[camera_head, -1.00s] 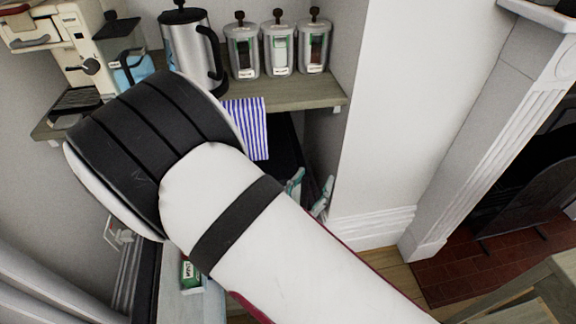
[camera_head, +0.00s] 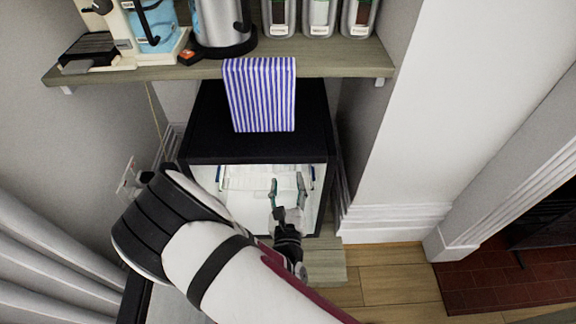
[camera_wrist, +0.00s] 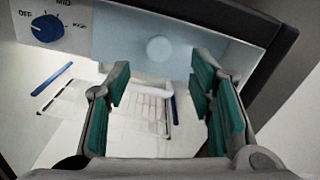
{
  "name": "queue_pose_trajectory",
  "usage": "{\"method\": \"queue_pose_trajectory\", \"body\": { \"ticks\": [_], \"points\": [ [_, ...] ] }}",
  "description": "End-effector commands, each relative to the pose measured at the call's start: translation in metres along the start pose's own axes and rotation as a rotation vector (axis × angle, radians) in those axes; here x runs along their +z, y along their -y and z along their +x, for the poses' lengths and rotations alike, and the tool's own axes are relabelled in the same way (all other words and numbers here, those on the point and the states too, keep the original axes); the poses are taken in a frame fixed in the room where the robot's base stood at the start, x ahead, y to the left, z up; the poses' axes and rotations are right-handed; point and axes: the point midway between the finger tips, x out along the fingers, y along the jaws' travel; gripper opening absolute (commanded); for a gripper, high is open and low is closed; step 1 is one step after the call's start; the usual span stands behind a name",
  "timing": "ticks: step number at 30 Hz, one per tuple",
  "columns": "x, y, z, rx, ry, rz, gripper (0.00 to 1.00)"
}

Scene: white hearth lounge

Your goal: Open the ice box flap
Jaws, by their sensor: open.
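The black fridge (camera_head: 208,120) stands under the shelf with its white inside exposed. In the wrist view, the ice box flap (camera_wrist: 120,40) is a pale blue panel with a round whitish knob (camera_wrist: 158,48). The flap looks shut, and I cannot make it out clearly in the head view. My gripper (camera_wrist: 160,88) is open and empty, its green-padded fingers spread on either side of the knob, slightly below it in the picture. In the head view, my gripper (camera_head: 287,189) is at the fridge opening. I cannot tell whether it touches the flap.
A blue dial (camera_wrist: 46,28) is left of the flap. A wire shelf (camera_wrist: 120,110) lies inside the fridge. A white wall (camera_head: 400,130) stands close on the right.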

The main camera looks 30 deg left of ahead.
Motion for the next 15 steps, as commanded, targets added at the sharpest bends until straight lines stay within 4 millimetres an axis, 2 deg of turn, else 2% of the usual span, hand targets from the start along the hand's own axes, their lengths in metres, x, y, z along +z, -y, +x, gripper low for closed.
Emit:
{"method": "queue_pose_trajectory", "body": {
  "ticks": [1, 6, 10, 15],
  "points": [
    [-0.001, 0.0, 0.011, -0.002, 0.002, 0.003, 0.49],
    [-0.001, 0.001, 0.042, -0.003, 0.001, 0.002, 0.49],
    [-0.001, 0.0, 0.059, -0.001, 0.001, 0.002, 0.49],
    [0.0, 0.0, 0.07, -0.001, 0.0, 0.001, 0.49]
  ]
}}
